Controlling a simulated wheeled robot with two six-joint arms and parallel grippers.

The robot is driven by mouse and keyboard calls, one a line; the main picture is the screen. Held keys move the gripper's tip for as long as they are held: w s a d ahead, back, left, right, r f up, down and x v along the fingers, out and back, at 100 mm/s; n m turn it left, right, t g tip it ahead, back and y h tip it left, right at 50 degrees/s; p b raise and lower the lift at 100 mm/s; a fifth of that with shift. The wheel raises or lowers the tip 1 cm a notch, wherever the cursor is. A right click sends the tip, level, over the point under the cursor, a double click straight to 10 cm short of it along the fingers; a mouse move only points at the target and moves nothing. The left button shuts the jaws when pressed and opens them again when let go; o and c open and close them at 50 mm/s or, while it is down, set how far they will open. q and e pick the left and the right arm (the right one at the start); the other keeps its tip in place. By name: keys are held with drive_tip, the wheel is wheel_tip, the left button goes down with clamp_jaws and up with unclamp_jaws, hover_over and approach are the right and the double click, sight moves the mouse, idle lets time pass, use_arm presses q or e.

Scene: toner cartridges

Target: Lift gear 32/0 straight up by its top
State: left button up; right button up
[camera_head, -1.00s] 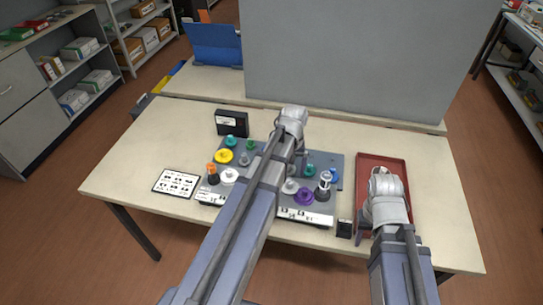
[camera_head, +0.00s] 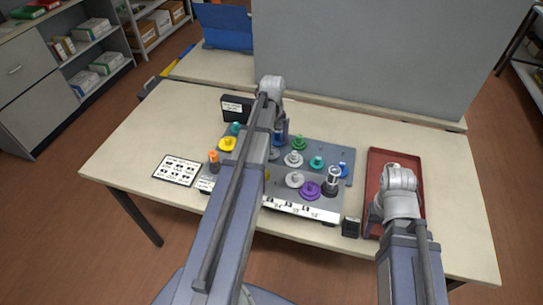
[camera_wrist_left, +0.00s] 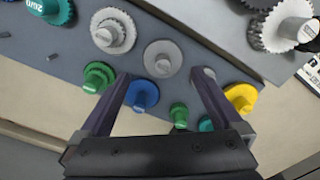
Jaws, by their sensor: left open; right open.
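Several gears with upright hubs stand on grey boards (camera_head: 335,160). I cannot read 32/0 on any of them, so I cannot tell which it is. In the left wrist view, my left gripper (camera_wrist_left: 164,76) is open above the gears. A grey gear (camera_wrist_left: 162,58) lies between and just beyond its fingertips. A blue gear (camera_wrist_left: 142,94) and a green gear (camera_wrist_left: 179,115) show between the fingers. A larger light grey gear (camera_wrist_left: 113,32) and a green gear (camera_wrist_left: 97,77) lie left of them. In the head view, my left arm hides part of the boards. My right gripper (camera_head: 374,212) is by the red tray, mostly hidden by its wrist.
The red tray (camera_head: 393,157) is empty where visible. A black box (camera_head: 236,109) stands behind the boards, a small black block (camera_head: 351,227) at the front right. A printed card (camera_head: 178,170) lies left. A grey partition (camera_head: 390,60) rises behind the table.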

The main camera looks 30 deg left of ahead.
use_arm(q)
drive_tip(key=shift+s+a+f+b, duration=0.1)
drive_tip(key=shift+s+f+b, duration=0.05)
drive_tip(key=shift+f+b, duration=1.2)
drive_tip(key=shift+s+f+b, duration=0.1)
drive_tip(key=shift+f+b, duration=1.15)
drive_tip(key=shift+b, duration=0.05)
use_arm(e)
drive_tip(key=shift+f, duration=2.65)
drive_tip(key=shift+r, duration=0.1)
use_arm(q)
drive_tip(key=shift+r, duration=0.1)
drive_tip(key=shift+c, duration=0.2)
drive_tip(key=c, duration=1.2)
wheel_tip(320, 180, up, 10)
drive_tip(key=p, duration=1)
use_arm(e)
wheel_tip(320, 180, up, 10)
